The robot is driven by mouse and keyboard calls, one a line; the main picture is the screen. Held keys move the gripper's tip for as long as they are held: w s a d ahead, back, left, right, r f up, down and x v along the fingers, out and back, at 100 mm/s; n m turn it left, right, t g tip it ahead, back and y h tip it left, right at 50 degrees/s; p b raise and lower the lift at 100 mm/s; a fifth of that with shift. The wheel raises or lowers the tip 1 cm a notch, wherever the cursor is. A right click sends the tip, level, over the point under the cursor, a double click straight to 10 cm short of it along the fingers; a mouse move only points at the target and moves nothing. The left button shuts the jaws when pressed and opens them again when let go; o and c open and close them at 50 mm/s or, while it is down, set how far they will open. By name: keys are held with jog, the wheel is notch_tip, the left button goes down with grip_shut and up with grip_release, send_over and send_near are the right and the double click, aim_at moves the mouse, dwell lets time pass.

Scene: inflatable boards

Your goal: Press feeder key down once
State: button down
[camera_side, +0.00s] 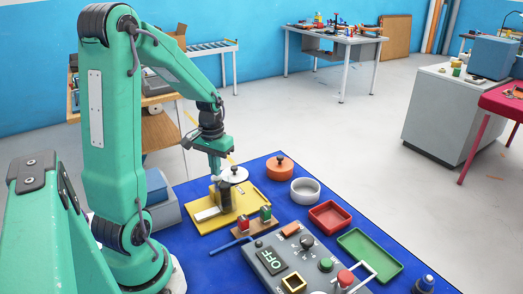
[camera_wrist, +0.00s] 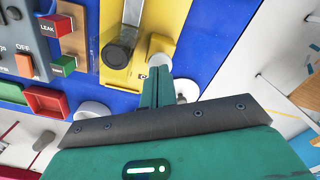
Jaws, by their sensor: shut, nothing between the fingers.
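A yellow unit (camera_side: 240,210) lies flat on the blue mat, with a pale bar (camera_side: 207,213) and an upright block on it. No label shows which part is the feeder key. My gripper (camera_side: 215,172) points down over the back of the yellow unit, shut and empty. In the wrist view its fingertips (camera_wrist: 160,70) are beside the white piece; whether they touch it cannot be told.
A grey control panel (camera_side: 264,240) marked OFF and a small red-and-green switch block (camera_side: 254,228) stand in front. A white lid (camera_side: 233,174), orange pot (camera_side: 280,168), white bowl (camera_side: 305,191), red tray (camera_side: 330,216) and green tray (camera_side: 370,254) lie to the right on the blue mat (camera_side: 262,162).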

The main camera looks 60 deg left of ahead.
jog(key=shift+f, duration=1.7)
dwell(0.6)
jog(key=shift+r, duration=0.2)
dwell(0.5)
jog(key=shift+r, duration=4.4)
jog(key=shift+d+r, duration=0.15)
jog(key=shift+d, duration=0.1)
jog(key=s+d+r+m+t, duration=0.2)
jog(key=d+r+m, duration=0.1)
jog(key=d, duration=0.7)
jog(key=s+d+r+m+t, duration=0.3)
jog(key=d+r, duration=0.2)
jog(key=d, duration=0.5)
jog(key=shift+r+t, duration=0.3)
jog(key=shift+r, duration=0.1)
jog(key=shift+d, duration=0.1)
